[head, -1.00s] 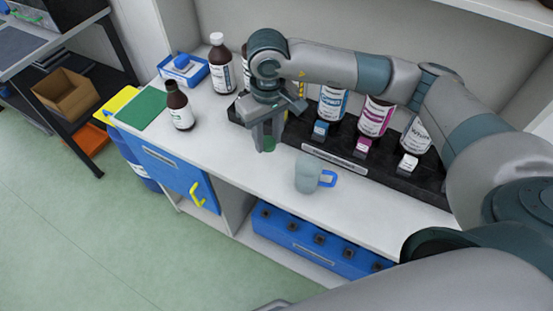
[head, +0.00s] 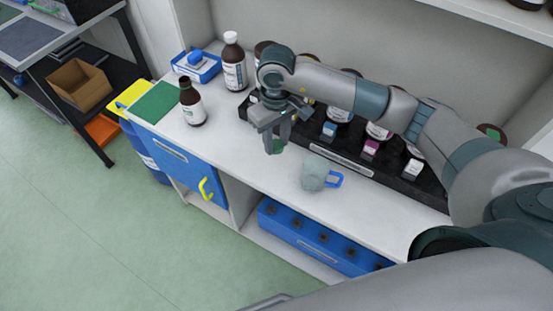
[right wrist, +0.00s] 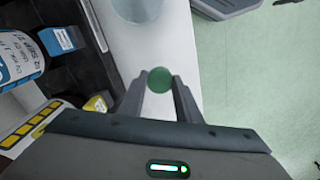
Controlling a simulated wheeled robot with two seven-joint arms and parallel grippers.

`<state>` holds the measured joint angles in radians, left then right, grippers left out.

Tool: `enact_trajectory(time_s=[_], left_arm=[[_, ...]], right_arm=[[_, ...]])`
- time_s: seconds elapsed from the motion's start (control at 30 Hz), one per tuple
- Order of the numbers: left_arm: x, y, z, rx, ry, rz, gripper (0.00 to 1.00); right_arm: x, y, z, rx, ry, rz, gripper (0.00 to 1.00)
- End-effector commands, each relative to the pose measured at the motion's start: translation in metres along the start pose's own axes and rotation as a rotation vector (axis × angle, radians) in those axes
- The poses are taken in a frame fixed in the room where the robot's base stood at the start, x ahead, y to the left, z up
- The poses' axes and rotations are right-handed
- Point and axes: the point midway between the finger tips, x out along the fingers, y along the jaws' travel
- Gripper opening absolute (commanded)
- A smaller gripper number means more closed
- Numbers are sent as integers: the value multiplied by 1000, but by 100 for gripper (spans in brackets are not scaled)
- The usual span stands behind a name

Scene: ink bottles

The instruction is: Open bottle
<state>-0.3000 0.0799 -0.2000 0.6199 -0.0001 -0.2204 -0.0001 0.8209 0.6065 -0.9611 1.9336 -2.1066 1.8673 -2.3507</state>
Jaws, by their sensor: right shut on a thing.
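A brown bottle (head: 193,105) with a white label stands upright on the left of the white counter, beside the green mat. Its neck is dark, and I cannot tell whether it has a cap. My right gripper (head: 277,142) is over the counter between this bottle and the mug. It is shut on a small green cap (head: 279,147), which shows as a round green disc (right wrist: 160,80) between the fingertips in the right wrist view. A taller brown bottle (head: 234,65) with a white cap stands behind the first bottle. My left gripper is not in view.
A grey mug (head: 314,172) with a blue handle stands right of my gripper. A black rack (head: 415,173) of ink bottles runs along the back, partly behind my arm. A green mat (head: 156,102) and a blue tray (head: 209,71) are at the left. The counter's front strip is clear.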

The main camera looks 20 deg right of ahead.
Motion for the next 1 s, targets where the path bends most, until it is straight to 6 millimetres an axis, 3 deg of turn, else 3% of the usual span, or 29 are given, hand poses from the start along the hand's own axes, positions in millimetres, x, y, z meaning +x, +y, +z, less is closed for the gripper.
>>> enact_trajectory(time_s=[0.3, 0.73, 1.0], left_arm=[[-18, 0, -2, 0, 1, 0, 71], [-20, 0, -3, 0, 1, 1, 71], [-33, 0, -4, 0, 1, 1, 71]], right_arm=[[38, 0, 1, 1, -2, -1, 4], [46, 0, 0, 1, -1, -1, 4], [76, -1, 1, 0, -4, -2, 4]])
